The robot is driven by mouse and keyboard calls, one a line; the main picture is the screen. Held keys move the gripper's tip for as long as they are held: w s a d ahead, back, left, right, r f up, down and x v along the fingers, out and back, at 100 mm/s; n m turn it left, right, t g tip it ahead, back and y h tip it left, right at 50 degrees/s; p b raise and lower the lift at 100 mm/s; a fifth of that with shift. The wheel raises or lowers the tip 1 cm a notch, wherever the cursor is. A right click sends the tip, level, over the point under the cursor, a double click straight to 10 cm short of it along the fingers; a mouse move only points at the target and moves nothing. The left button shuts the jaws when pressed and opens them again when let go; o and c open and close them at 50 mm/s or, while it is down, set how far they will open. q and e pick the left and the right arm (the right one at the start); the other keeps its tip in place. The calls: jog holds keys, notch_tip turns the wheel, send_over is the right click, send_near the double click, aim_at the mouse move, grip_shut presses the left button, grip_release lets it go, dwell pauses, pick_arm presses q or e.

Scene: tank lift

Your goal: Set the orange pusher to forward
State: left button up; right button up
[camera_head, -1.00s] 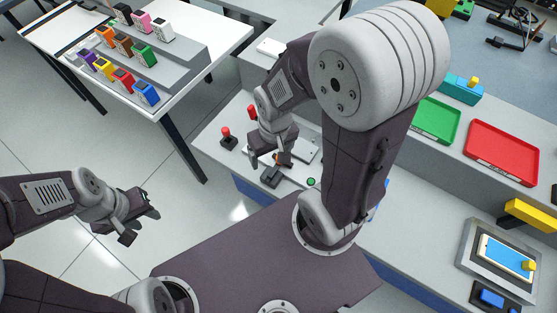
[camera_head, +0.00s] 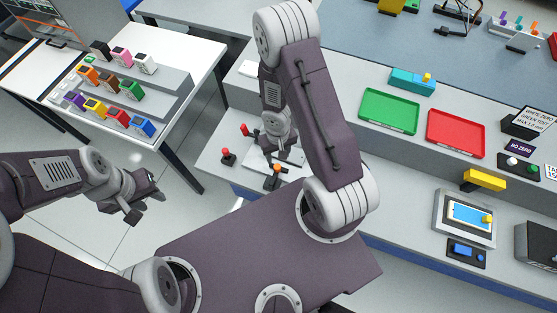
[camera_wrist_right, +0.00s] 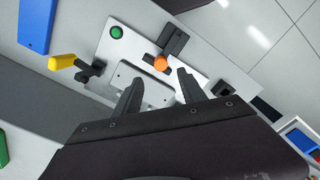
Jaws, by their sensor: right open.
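The orange pusher (camera_head: 277,169) is a round orange knob on a dark slotted block, on a light panel on the bench. In the right wrist view the orange knob (camera_wrist_right: 161,63) sits at the end of the dark block nearer my fingers. My right gripper (camera_wrist_right: 159,77) is open, its fingertips on either side of and just short of the knob in the picture; I see no contact. In the head view my right arm largely hides that gripper. My left gripper (camera_head: 145,199) is open and empty over the floor at left, away from the bench.
A green button (camera_wrist_right: 116,32), a yellow-handled lever (camera_wrist_right: 62,62) and a metal plate (camera_wrist_right: 150,88) lie around the pusher. Red-knobbed levers (camera_head: 228,156) stand to its left. Green (camera_head: 389,110) and red (camera_head: 456,133) trays are on the raised shelf.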

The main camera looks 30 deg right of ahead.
aim_at(277, 167)
notch_tip(277, 167, down, 9)
jog(key=b, duration=0.9)
jog(key=shift+w+f, duration=0.1)
jog(key=shift+f, duration=0.05)
jog(key=shift+a, duration=0.1)
jog(key=shift+c, duration=0.2)
grip_shut()
dwell(0.3)
